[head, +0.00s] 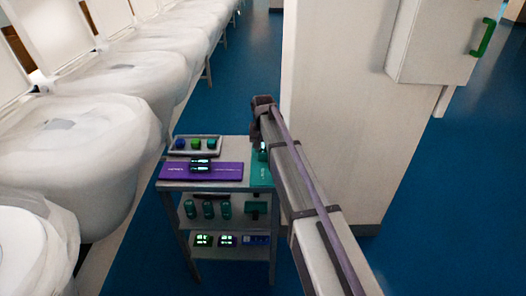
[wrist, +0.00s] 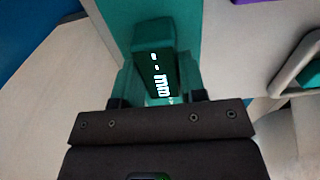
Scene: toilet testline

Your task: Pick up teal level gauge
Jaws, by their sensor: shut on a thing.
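The teal level gauge (wrist: 157,65) has a dark display with lit white characters. In the wrist view it sits between the two fingers of my gripper (wrist: 158,92), which is shut on it. In the head view a small part of the gauge (head: 262,151) shows beside my arm, over the teal mat (head: 262,177) at the right end of the cart's top. My arm hides most of the gripper there. I cannot tell whether the gauge still touches the mat.
Lower shelves hold several devices. White wrapped toilets (head: 80,135) stand left; a pale pillar (head: 340,130) stands close right.

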